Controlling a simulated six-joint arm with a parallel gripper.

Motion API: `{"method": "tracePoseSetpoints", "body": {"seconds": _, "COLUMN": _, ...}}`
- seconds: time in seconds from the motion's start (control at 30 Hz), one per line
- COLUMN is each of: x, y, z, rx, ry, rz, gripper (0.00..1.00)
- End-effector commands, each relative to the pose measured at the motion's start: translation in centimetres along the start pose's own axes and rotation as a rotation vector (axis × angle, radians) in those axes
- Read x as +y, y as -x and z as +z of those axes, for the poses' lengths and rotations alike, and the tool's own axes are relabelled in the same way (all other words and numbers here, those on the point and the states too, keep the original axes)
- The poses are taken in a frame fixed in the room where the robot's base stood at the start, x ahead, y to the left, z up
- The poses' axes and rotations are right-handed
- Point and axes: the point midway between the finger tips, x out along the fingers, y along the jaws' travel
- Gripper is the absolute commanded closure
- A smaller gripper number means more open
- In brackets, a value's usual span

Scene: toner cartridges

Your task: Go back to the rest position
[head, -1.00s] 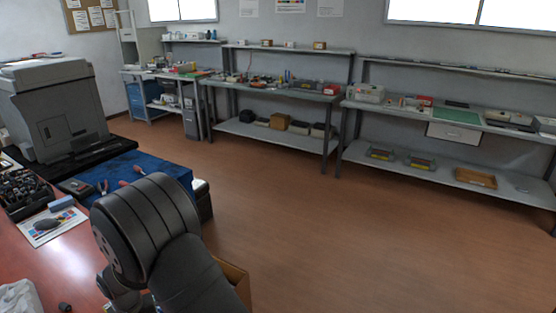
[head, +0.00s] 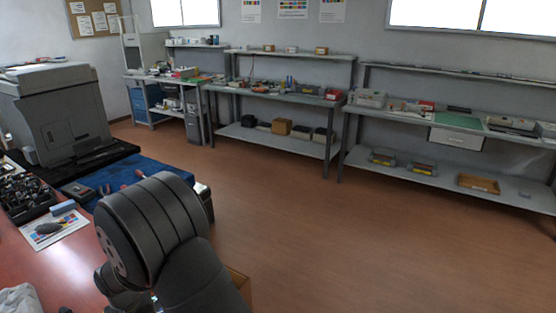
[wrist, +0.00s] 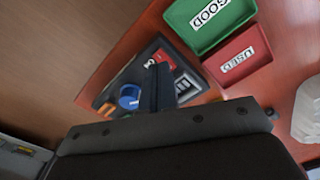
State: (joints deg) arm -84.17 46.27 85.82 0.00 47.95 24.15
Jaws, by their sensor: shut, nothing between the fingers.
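My gripper (wrist: 158,82) shows in the wrist view as dark fingers pressed together in front of its wide dark body, with nothing held. It is above a dark tray (wrist: 196,88) on the red-brown table; the tray holds a blue round piece, a red piece and other small parts. A green bin marked GOOD (wrist: 240,12) and a red bin marked USED (wrist: 254,55) sit beside it at the upper right. In the head view my arm is folded at the lower left and hides part of the table; the gripper itself is not visible there.
In the head view a grey printer (head: 55,110) stands at the left, near a blue mat (head: 150,173) with tools. A black parts organizer (head: 22,195) lies on the red table (head: 50,265). Shelved workbenches line the back wall. The brown floor between is clear.

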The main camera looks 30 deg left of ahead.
Motion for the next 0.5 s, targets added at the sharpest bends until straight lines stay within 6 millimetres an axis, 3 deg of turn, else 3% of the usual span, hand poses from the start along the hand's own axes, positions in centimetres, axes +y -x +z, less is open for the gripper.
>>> {"method": "tracePoseSetpoints", "body": {"seconds": 0.13, "x": 0.0, "y": -3.2, "z": 0.1, "rx": -0.004, "ry": 0.0, "rz": 0.002, "gripper": 1.0}}
{"method": "tracePoseSetpoints", "body": {"seconds": 0.2, "x": 0.0, "y": -1.0, "z": -0.1, "rx": 0.005, "ry": 0.0, "rz": -0.002, "gripper": 1.0}}
{"method": "tracePoseSetpoints", "body": {"seconds": 0.5, "x": 0.0, "y": 5.1, "z": -0.1, "rx": 0.005, "ry": 0.0, "rz": -0.002, "gripper": 1.0}}
